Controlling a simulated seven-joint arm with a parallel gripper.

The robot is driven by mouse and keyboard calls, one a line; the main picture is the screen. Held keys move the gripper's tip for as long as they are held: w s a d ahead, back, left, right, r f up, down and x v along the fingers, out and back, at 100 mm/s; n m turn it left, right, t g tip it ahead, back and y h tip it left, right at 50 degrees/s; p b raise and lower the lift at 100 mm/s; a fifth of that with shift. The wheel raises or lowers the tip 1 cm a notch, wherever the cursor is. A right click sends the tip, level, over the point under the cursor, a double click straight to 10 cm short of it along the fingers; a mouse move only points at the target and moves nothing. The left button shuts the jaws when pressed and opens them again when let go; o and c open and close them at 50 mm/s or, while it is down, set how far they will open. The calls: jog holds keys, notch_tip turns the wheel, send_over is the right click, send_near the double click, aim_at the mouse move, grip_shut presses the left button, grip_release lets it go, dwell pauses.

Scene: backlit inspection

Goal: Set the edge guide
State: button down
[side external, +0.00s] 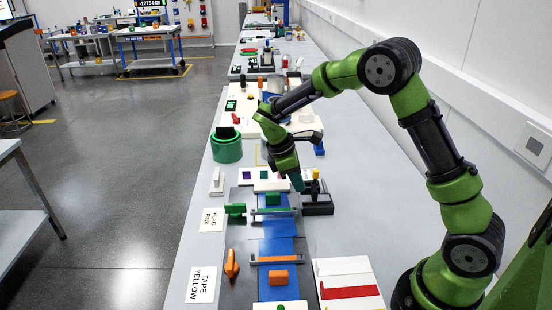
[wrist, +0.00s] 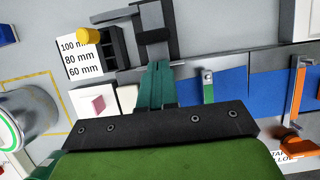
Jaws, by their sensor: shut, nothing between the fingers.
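My gripper (side external: 297,184) is low over the right side of the bench in the side view. In the wrist view its teal fingers (wrist: 157,84) are together and hold nothing. Their tips point at a dark grey slide-like fixture (wrist: 150,22), likely the edge guide, with a black block across it. Whether the tips touch it I cannot tell. In the side view a dark base (side external: 318,207) stands just right of the fingers, partly hidden by them. A scale card (wrist: 80,58) reading 100, 80 and 60 mm lies left of the fixture, beside a yellow knob (wrist: 88,36) and a black slotted block (wrist: 111,48).
A blue strip (side external: 278,227) runs along the bench, crossed by a green-topped bar (wrist: 208,85) and an orange bar (side external: 277,260). A green roll (side external: 226,148) stands farther back. A white tray (side external: 345,268) is at the front right.

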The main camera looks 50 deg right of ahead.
aim_at(315, 188)
jog(key=shift+s+d, duration=0.6)
jog(key=shift+d, duration=0.1)
jog(key=shift+s+d, duration=0.65)
jog(key=shift+s, duration=0.1)
jog(key=shift+f, duration=0.1)
